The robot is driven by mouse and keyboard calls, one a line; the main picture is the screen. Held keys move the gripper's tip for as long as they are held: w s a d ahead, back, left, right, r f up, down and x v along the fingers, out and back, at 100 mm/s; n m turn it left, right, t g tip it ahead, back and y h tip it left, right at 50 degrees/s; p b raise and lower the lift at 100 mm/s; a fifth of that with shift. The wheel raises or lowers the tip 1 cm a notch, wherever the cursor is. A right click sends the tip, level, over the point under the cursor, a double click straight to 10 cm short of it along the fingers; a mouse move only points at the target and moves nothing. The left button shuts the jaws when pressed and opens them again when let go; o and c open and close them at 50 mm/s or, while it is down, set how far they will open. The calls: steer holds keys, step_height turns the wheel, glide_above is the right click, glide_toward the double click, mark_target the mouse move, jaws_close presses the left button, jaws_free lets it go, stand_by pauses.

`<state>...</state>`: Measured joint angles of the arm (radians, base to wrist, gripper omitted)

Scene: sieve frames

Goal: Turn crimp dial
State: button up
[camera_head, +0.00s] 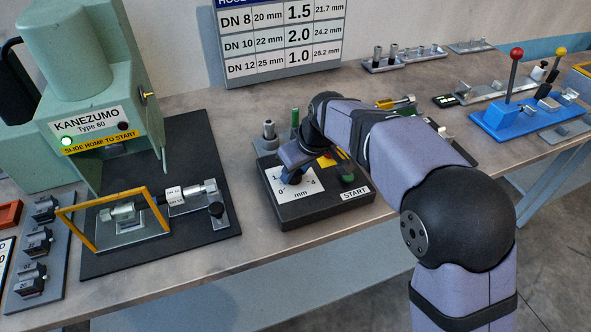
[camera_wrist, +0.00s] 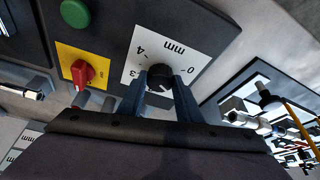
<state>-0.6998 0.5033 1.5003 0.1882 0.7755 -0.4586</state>
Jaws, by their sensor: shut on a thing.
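The crimp dial is a black knob (camera_wrist: 158,80) on a white scale plate (camera_wrist: 190,42) marked 0 to 4 and mm. In the head view the scale plate (camera_head: 304,190) lies on top of a dark control box (camera_head: 325,210). My gripper (camera_wrist: 160,88) reaches down over the plate with one finger on each side of the knob and is shut on it. In the head view my gripper (camera_head: 292,172) hides most of the knob. The knob's pointer setting is hard to read.
A red switch (camera_wrist: 83,74) on a yellow plate and a green button (camera_wrist: 75,13) sit beside the dial. The green Kanezumo press (camera_head: 95,90) stands left with a yellow frame (camera_head: 115,215) before it. A hose chart (camera_head: 285,40) stands behind. A blue lever stand (camera_head: 520,118) is at right.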

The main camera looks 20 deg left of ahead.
steer(key=o, duration=1)
steer(key=shift+o, duration=0.2)
steer(key=b+v, duration=0.1)
steer(key=v, duration=0.6)
steer(key=shift+r, duration=0.2)
